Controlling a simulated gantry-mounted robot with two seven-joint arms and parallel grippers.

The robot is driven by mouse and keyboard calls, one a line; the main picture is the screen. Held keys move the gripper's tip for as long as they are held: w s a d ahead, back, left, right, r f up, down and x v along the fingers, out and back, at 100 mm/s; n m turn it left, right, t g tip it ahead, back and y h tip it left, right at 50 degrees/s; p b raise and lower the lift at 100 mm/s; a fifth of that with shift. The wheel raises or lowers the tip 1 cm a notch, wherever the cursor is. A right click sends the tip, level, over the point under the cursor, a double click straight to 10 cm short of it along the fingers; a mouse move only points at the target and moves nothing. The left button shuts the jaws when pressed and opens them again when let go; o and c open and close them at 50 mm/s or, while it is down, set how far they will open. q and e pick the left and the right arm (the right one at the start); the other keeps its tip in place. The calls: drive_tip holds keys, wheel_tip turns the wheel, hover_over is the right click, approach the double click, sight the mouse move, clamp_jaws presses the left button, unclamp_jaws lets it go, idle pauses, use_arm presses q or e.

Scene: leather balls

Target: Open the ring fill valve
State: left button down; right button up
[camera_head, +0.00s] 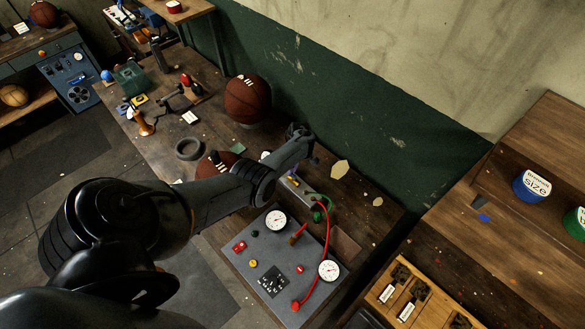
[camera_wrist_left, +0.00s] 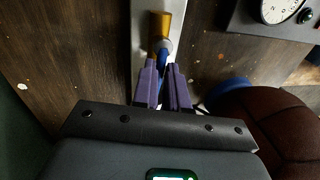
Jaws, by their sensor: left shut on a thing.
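In the left wrist view, a brass-yellow cylinder (camera_wrist_left: 160,24) with a small blue-grey piece (camera_wrist_left: 164,50) sits on a pale metal strip; I take this as the ring fill valve. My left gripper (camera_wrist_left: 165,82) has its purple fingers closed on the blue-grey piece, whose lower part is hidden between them. In the head view, my left arm reaches across the bench and hides the fingers. The strip's yellow part (camera_head: 294,182) shows just beyond my arm. Whether the valve is open cannot be told. My right gripper is not in view.
A grey panel (camera_head: 245,270) with two gauges and a red hose (camera_head: 327,235) lies close by. A brown ball (camera_wrist_left: 290,130) on a blue ring is beside my left gripper. Another ball (camera_head: 247,98) stands behind. The green wall (camera_head: 345,120) bounds the bench.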

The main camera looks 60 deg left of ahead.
use_arm(q)
drive_tip(key=shift+s+n, duration=0.15)
drive_tip(key=shift+n, duration=0.35)
drive_tip(key=c, duration=1.2)
unclamp_jaws()
drive_tip(key=shift+o, duration=0.2)
drive_tip(key=shift+r, duration=0.5)
wheel_tip(320, 180, up, 10)
drive_tip(key=w+p, duration=0.2)
drive_tip(key=shift+a+f+p, duration=0.2)
drive_tip(key=shift+a+p, duration=0.1)
drive_tip(key=shift+p, duration=0.1)
